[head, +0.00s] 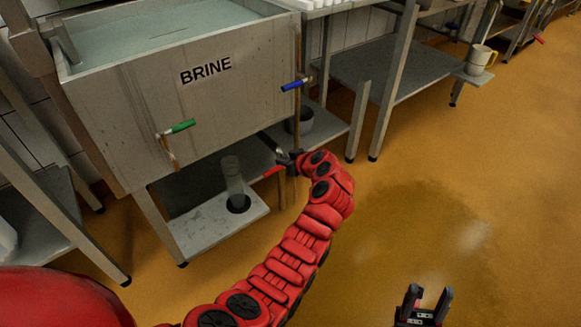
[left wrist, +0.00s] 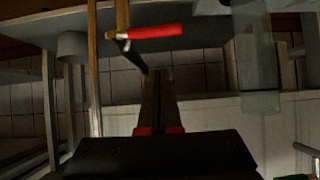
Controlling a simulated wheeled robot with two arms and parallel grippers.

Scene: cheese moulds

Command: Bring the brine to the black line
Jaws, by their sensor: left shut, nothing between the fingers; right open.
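The steel tank marked BRINE (head: 205,72) stands at the upper left, with pale greenish liquid (head: 150,30) in it. I cannot make out a clear black line. A green-handled valve (head: 181,127) and a blue-handled valve (head: 294,85) are on its front. A red valve handle (head: 273,171) is low by a vertical pipe; it also shows in the left wrist view (left wrist: 155,32). My left gripper (head: 284,155) is shut and empty beside this handle, its fingertips just short of it in the wrist view (left wrist: 158,72). My right gripper (head: 427,297) is open and empty above the floor.
A low shelf (head: 190,228) under the tank holds a grey upright piece with a dark opening (head: 238,203). A grey bucket (head: 301,121) stands behind the pipe. A mug (head: 480,59) sits on a ledge at the right. The darkened floor (head: 400,220) is clear.

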